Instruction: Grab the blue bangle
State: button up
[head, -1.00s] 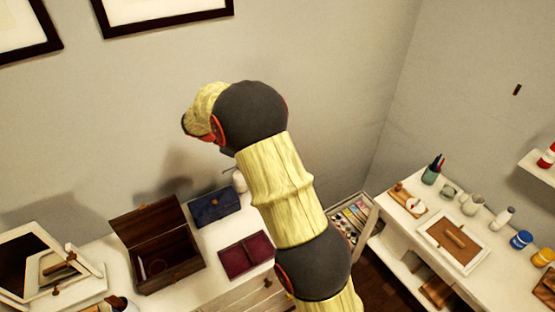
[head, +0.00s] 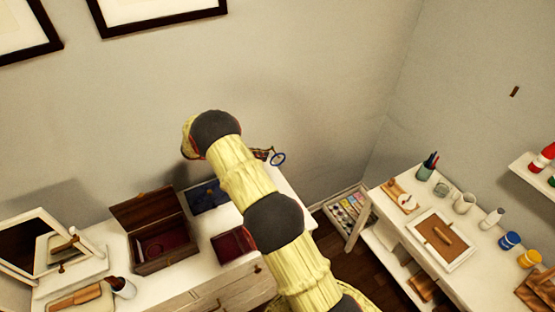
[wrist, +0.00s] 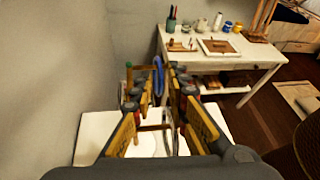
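The blue bangle (head: 279,159) shows in the head view as a small ring just right of my gripper (head: 262,153), above the white dresser's far right end. In the wrist view the bangle (wrist: 158,75) is a thin upright blue shape between the fingertips of my gripper (wrist: 163,85), nearer the left finger. A gap shows between the bangle and the right finger, so the gripper looks open around it. Thin wooden bars (wrist: 155,128) stand close to the fingers; whether the bangle hangs on them cannot be told.
A wall is close behind. A white table (head: 410,229) with art supplies stands at the right.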

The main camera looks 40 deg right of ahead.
jog(key=x, duration=0.2)
jog(key=p+x, duration=0.1)
jog(key=x, duration=0.1)
jog(key=shift+d+f, duration=0.1)
jog(key=shift+f, duration=0.3)
jog(key=shift+c, duration=0.8)
grip_shut()
